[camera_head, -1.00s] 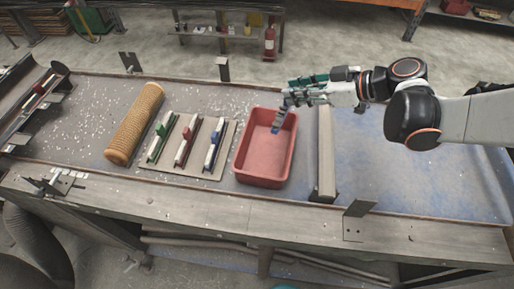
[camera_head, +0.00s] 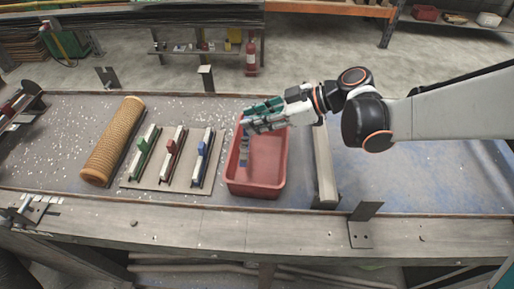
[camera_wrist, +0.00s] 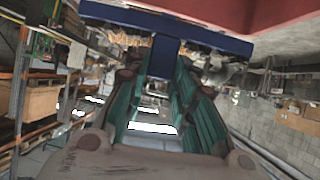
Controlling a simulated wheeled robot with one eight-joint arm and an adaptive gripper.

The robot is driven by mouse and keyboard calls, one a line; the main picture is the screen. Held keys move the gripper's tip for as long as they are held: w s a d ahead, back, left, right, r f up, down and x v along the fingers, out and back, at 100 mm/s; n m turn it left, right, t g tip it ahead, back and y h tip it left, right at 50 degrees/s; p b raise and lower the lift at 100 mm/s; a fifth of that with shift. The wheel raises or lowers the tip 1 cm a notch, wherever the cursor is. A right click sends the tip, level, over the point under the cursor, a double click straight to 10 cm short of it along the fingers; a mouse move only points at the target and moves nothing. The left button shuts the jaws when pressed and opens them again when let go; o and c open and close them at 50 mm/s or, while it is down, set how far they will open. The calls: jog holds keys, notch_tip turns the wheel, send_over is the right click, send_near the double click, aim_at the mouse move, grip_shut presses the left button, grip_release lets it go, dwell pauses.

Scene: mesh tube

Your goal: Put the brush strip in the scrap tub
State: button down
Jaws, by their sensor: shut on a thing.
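The red scrap tub (camera_head: 262,188) stands on the bench right of the middle board. My gripper (camera_head: 248,122) is over the tub's left part, shut on a brush strip (camera_head: 244,153). The strip hangs down from the fingers, its lower end within the tub's outline; whether it touches the floor or wall of the tub I cannot tell. In the wrist view my gripper (camera_wrist: 165,75) has its green fingers around the stem of the strip, which has a blue bar (camera_wrist: 200,33) across the top. A red tub wall (camera_wrist: 275,12) shows just beyond it.
A board (camera_head: 182,184) left of the tub carries strips with green (camera_head: 142,145), red (camera_head: 170,146) and blue (camera_head: 202,149) grips. A tan mesh tube (camera_head: 112,142) lies further left. A grey bar (camera_head: 326,168) stands right of the tub. The bench's right part is clear.

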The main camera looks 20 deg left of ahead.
notch_tip(320, 180, down, 8)
jog(key=b, duration=0.4)
jog(key=shift+f+b, duration=0.15)
jog(key=shift+b, duration=0.2)
jog(key=shift+f, duration=0.1)
jog(key=shift+f+b, duration=0.5)
jog(key=shift+b, duration=0.05)
jog(key=c, duration=1.3)
grip_release()
jog(key=p+v, duration=0.2)
jog(key=v, duration=0.4)
jog(key=p+v, duration=0.2)
jog(key=v, duration=0.4)
jog(key=shift+d+r, duration=0.1)
jog(key=shift+r, duration=0.45)
